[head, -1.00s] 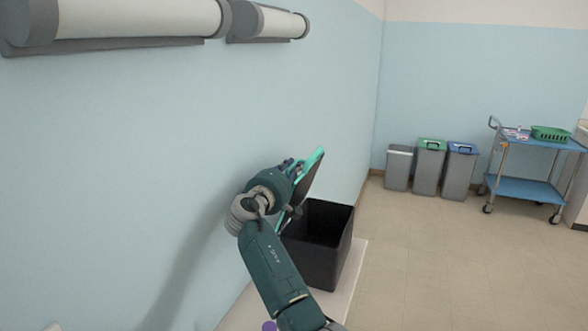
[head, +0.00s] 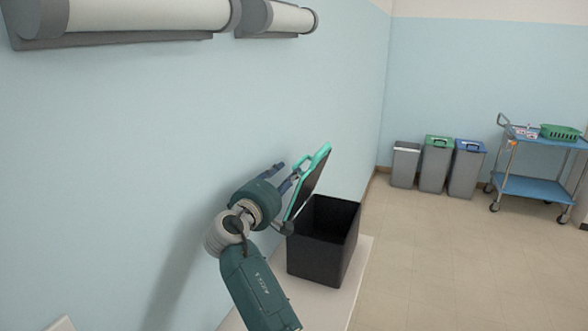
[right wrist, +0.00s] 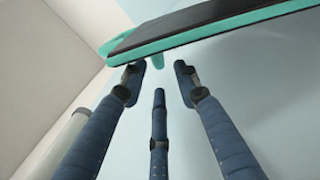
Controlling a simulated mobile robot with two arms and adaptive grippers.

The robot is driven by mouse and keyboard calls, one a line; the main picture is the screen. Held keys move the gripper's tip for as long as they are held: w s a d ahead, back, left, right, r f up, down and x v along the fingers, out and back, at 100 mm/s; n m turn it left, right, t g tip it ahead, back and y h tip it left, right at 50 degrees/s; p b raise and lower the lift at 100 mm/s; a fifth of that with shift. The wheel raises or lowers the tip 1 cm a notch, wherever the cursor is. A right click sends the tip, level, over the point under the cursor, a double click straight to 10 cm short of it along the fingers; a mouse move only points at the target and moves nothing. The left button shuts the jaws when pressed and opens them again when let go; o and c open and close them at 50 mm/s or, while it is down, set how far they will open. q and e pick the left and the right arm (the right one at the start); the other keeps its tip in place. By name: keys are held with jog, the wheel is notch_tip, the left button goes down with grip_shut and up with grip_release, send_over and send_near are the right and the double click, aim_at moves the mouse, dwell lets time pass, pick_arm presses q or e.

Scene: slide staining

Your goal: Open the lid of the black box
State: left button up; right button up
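The black box (head: 318,256) stands on a pale surface against the wall, and its dark inside shows from above. Its lid (head: 309,184), dark with a teal rim and handle, is raised and tilted up on the box's left side. My right gripper (head: 288,174) is just left of the lid, on its outer side. In the right wrist view its blue fingers (right wrist: 158,75) are spread and hold nothing. The lid (right wrist: 215,28) crosses the top of that view, close to the fingertips; I cannot tell whether they touch. My left gripper is not in view.
The pale bench (head: 345,290) under the box runs along the blue wall. Several grey bins, including a green-lidded one (head: 434,165), and a blue trolley (head: 535,188) with a green basket (head: 560,132) stand at the back right. The floor between is clear.

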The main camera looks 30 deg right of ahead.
jog(key=shift+v, duration=1.7)
jog(key=shift+f, duration=0.1)
